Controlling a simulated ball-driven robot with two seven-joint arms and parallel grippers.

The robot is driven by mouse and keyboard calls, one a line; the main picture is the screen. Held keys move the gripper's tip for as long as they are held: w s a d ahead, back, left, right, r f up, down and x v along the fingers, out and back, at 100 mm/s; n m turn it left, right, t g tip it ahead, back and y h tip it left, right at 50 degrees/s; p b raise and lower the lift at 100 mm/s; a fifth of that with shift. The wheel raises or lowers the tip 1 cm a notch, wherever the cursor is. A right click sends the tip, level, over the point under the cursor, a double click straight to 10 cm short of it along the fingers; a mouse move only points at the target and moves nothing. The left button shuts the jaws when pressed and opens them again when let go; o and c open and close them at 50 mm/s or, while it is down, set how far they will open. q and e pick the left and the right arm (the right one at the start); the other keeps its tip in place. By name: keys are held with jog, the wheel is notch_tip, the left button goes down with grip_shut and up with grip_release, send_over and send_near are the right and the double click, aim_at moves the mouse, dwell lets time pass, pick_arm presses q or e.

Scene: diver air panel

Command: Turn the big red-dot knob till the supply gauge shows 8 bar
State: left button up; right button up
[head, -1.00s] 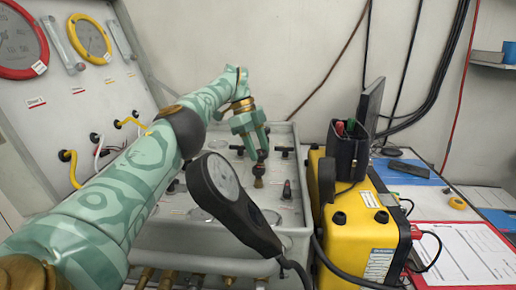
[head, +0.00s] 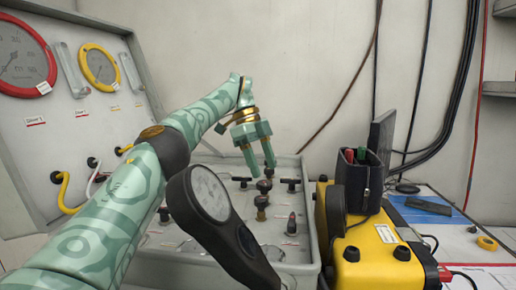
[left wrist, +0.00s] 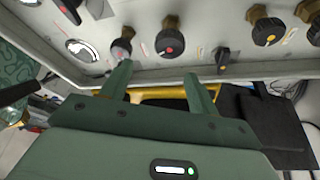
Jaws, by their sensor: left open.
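My left gripper (head: 264,171) is open and empty above the grey panel box, its fingers pointing down. In the left wrist view its two fingertips (left wrist: 157,77) are spread apart. The big red-dot knob (left wrist: 170,42), black on a brass stem, lies just beyond and between them, seemingly not touching. A smaller knob with a reddish dot (left wrist: 122,48) is left of it. In the head view a brass-stemmed knob (head: 262,206) stands below the fingers.
A black-cased gauge (head: 210,193) shows in front of the box, its reading unclear. A red-rimmed gauge (head: 22,58) and a yellow-rimmed gauge (head: 99,67) are on the upright lid. A yellow case (head: 375,255) with a black pouch (head: 362,180) stands close at right.

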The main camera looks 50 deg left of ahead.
pick_arm(q)
jog(key=s+d+r+p, duration=0.4)
jog(key=s+d+r, duration=0.4)
jog(key=s, duration=0.2)
jog(key=shift+r, duration=0.25)
pick_arm(e)
jog(key=shift+t, duration=0.3)
jog(key=r, duration=0.1)
jog(key=w+r, duration=0.2)
jog(key=r, duration=0.1)
jog(key=shift+r, duration=0.1)
pick_arm(q)
jog(key=shift+d+r, duration=0.1)
jog(key=shift+r, duration=0.05)
pick_arm(e)
jog(key=shift+r, duration=0.1)
